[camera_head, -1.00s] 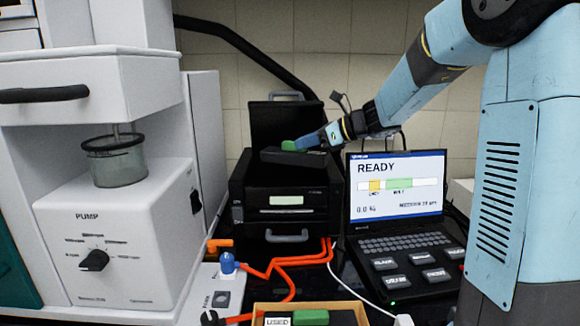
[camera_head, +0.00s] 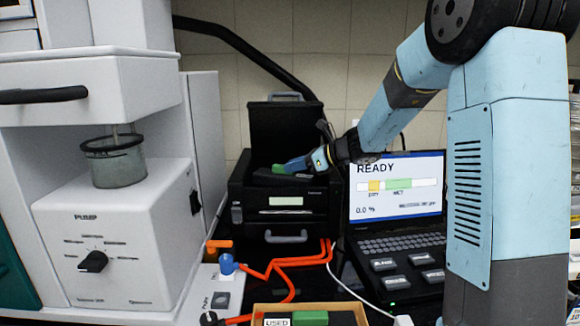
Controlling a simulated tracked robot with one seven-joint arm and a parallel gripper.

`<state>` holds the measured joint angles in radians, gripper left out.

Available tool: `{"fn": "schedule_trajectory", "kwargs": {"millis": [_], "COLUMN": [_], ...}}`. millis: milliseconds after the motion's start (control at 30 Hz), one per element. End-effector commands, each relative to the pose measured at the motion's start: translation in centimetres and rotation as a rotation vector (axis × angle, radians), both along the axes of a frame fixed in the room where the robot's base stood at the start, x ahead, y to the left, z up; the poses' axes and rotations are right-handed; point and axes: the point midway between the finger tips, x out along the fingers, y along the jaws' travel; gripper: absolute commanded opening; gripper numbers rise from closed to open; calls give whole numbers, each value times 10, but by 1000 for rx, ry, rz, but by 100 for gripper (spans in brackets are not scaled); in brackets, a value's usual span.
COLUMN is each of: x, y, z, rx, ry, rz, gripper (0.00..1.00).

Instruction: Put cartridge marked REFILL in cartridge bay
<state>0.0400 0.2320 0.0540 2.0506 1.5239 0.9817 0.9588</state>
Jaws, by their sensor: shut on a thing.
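A black cartridge (camera_head: 270,179) with a green grip (camera_head: 278,168) is held by my gripper (camera_head: 292,165). My gripper reaches in from the right and is shut on the green grip. The cartridge is at the open top of a black printer-like unit (camera_head: 254,208), whose lid (camera_head: 284,128) stands raised behind it. The cartridge bay's inside is hidden behind the unit's front edge and the cartridge, so I cannot tell how deep the cartridge sits. No REFILL marking is readable on it.
A tray (camera_head: 262,308) at the front edge has a USED label and holds another green-topped cartridge (camera_head: 311,318). A laptop (camera_head: 396,205) showing READY stands right of the unit, below my arm. Orange hoses (camera_head: 300,262) run in front. A white pump cabinet (camera_head: 120,230) is at the left.

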Motion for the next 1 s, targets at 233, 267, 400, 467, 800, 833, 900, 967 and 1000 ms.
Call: {"fn": "schedule_trajectory", "kwargs": {"millis": [233, 267, 400, 467, 800, 833, 900, 967, 1000], "x": [0, 0, -1, -1, -2, -2, -2, -2, -2], "y": [1, 0, 1, 1, 0, 0, 0, 0, 0], "z": [-4, -5, -10, -12, -19, -19, -19, -19, -19], "rx": [1, 1, -1, -1, -5, -5, -5, -5, -6], "ry": [1, 1, 3, 6, 13, 13, 13, 13, 14], "rz": [1, 1, 1, 1, 1, 1, 1, 1, 1], "gripper": [0, 0, 0, 0, 36, 39, 46, 52, 53]}}
